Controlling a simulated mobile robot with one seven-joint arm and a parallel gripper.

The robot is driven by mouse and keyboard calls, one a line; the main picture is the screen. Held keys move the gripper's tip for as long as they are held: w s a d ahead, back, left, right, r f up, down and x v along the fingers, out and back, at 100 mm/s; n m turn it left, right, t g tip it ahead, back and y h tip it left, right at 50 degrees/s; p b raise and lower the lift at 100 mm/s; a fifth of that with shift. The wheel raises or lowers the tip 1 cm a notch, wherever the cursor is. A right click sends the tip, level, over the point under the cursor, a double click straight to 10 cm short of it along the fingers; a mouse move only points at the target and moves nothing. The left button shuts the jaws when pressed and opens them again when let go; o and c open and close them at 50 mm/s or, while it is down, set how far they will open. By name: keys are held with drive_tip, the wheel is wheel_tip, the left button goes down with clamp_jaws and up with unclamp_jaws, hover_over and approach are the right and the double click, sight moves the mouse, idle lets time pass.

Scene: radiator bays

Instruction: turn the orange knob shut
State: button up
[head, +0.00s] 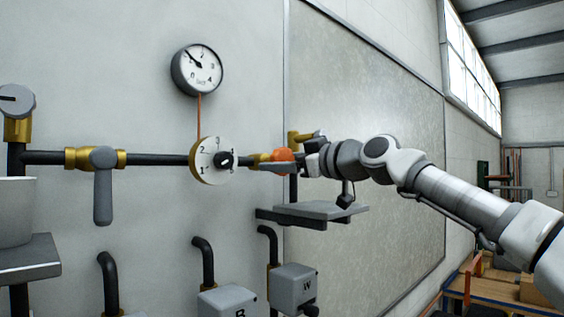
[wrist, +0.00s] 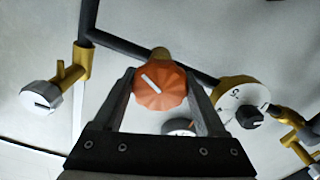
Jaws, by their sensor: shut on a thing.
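The orange knob (wrist: 160,88) is a fluted knob with a white line on its face, and it sits on a brass valve body on the dark pipe. In the wrist view my gripper (wrist: 160,85) has one finger on each side of the knob and is shut on it. In the wrist view the white line slants from upper left to lower right. In the head view the knob (head: 284,155) shows just beyond the tip of my gripper (head: 292,161), which partly hides it.
A white numbered dial (head: 208,160) with a black knob is left of the orange knob. A round gauge (head: 197,70) hangs above it. A grey lever valve (head: 103,185) is farther left. A grey shelf (head: 318,210) juts out below my gripper. Grey boxes (head: 293,288) sit lower down.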

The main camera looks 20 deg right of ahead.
drive_tip(key=m, duration=0.4)
drive_tip(key=shift+m, duration=0.3)
drive_tip(key=m, duration=0.3)
drive_tip(key=shift+m+p, duration=0.4)
drive_tip(key=m, duration=1)
drive_tip(key=shift+m, duration=0.4)
drive_tip(key=m, duration=0.3)
drive_tip(key=shift+r+m, duration=0.1)
drive_tip(key=shift+m, duration=0.2)
drive_tip(key=m, duration=0.4)
drive_tip(key=shift+m, duration=1.8)
